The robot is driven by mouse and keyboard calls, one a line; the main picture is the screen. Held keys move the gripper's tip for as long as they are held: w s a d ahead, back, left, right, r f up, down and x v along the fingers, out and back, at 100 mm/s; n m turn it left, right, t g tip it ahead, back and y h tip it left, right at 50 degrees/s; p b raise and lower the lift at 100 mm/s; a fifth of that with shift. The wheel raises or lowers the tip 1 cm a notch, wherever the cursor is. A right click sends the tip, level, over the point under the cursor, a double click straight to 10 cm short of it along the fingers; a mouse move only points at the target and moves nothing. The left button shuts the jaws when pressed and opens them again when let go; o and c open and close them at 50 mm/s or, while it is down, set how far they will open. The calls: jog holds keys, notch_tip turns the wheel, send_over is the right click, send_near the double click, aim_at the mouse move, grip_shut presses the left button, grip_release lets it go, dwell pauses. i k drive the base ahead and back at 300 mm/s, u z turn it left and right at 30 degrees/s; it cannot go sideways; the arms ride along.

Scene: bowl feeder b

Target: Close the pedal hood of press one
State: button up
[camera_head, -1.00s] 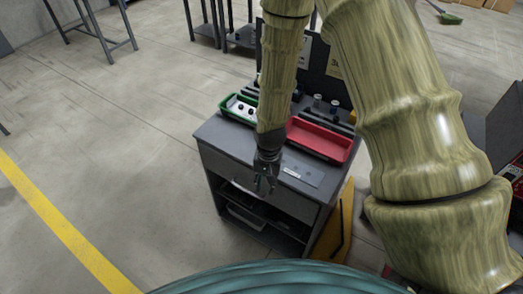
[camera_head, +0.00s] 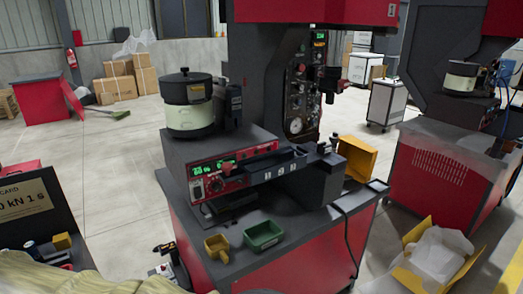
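A red and dark grey press (camera_head: 268,90) stands in the middle of the head view on a red and grey base cabinet (camera_head: 300,255). A second, similar press (camera_head: 435,100) stands at the right. Part of my arm crosses the bottom left corner. My gripper is not recognisable in the head view.
A bowl feeder (camera_head: 189,107) stands on the near press. A yellow bin (camera_head: 217,247) and a green bin (camera_head: 263,236) sit on its front ledge. A yellow box (camera_head: 407,280) with clear wrapping lies on the right floor. Open floor (camera_head: 115,175) lies left of the press.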

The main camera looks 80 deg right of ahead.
aim_at(361, 157)
jog(key=k, duration=1.3)
jog(key=u, duration=1.35)
jog(key=k, duration=2.55)
jog(key=z, duration=3.1)
